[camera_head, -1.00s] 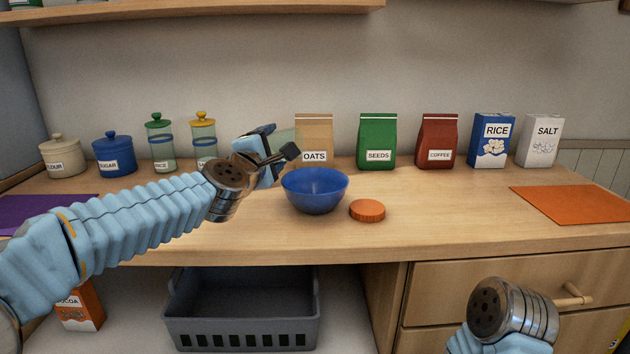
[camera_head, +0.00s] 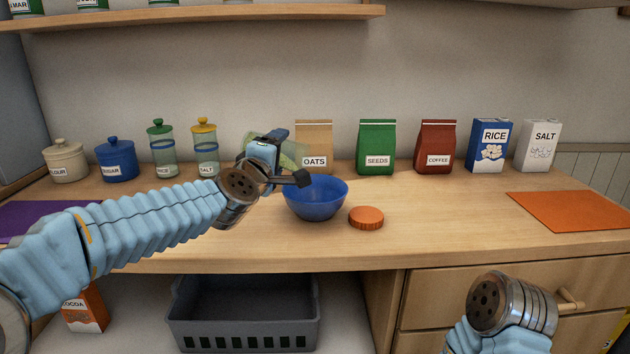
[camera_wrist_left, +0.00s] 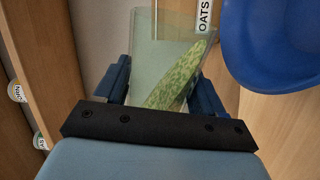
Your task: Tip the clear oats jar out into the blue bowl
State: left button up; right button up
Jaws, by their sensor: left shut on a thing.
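My left gripper (camera_head: 284,163) is shut on the clear oats jar (camera_head: 293,152), which is tilted at the left rear side of the blue bowl (camera_head: 316,203). In the left wrist view the jar (camera_wrist_left: 150,55) sits between the fingers, with pale green-yellow flecked contents (camera_wrist_left: 178,77) lying in a slant along its right side. The bowl (camera_wrist_left: 275,45) is to the upper right there. No contents show in the visible part of the bowl. An orange lid (camera_head: 366,218) lies on the counter right of the bowl. My right gripper is out of view; only its wrist shows.
Behind the jar stands a tan OATS bag (camera_head: 314,138). A green SEEDS bag (camera_head: 377,145), a red COFFEE bag (camera_head: 436,145) and two boxes stand along the back. Canisters and jars stand at the left. The counter right of the lid is clear up to an orange mat (camera_head: 572,211).

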aim_at(285, 148)
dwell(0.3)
pick_arm(q)
jog(key=shift+s+d+r+m, duration=0.1)
jog(key=shift+d+r+m, duration=0.3)
jog(key=shift+m, duration=0.3)
jog(key=shift+d+r+m, duration=0.1)
jog(key=shift+m, duration=0.4)
jog(key=shift+s+d+r+m, duration=0.1)
jog(key=shift+d+r+m, duration=0.15)
jog(key=shift+m, duration=0.35)
jog(key=shift+s+d+r+m, duration=0.1)
jog(key=shift+d+r+m, duration=0.15)
jog(key=shift+m, duration=0.35)
jog(key=shift+d+m, duration=0.15)
jog(key=shift+m, duration=0.15)
